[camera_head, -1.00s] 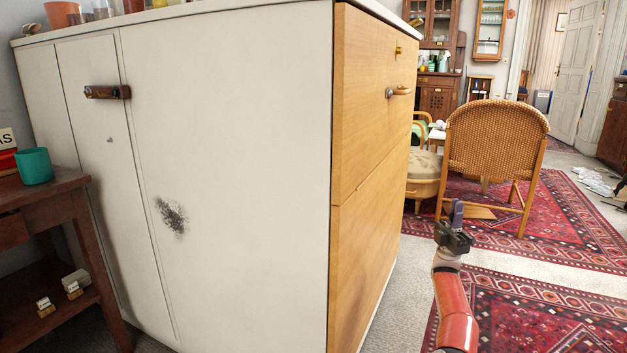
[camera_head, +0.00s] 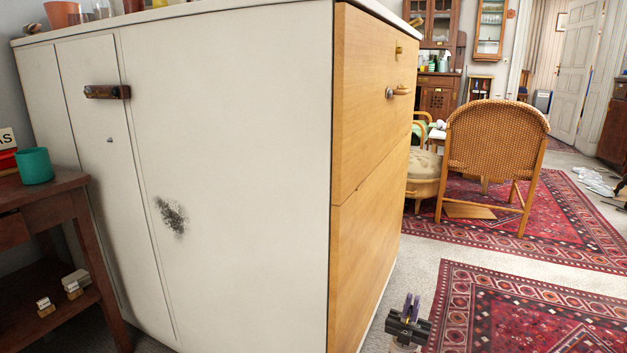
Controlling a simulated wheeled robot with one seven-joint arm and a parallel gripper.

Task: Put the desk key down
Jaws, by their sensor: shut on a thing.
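My gripper (camera_head: 412,303) is low in the head view, just right of the wooden drawer front's lower part and near the floor. Its two dark, purplish fingers point up in the picture, close together. It is shut on the desk key, but the key is too small and too covered by the fingers to make out clearly.
A white cabinet (camera_head: 240,150) with wooden drawer fronts (camera_head: 372,130) fills the middle. A dark side table (camera_head: 70,181) with a teal cup (camera_head: 34,166) stands left. A wicker chair (camera_head: 497,135) and red patterned rugs (camera_head: 530,310) lie right. Grey floor shows between cabinet and rugs.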

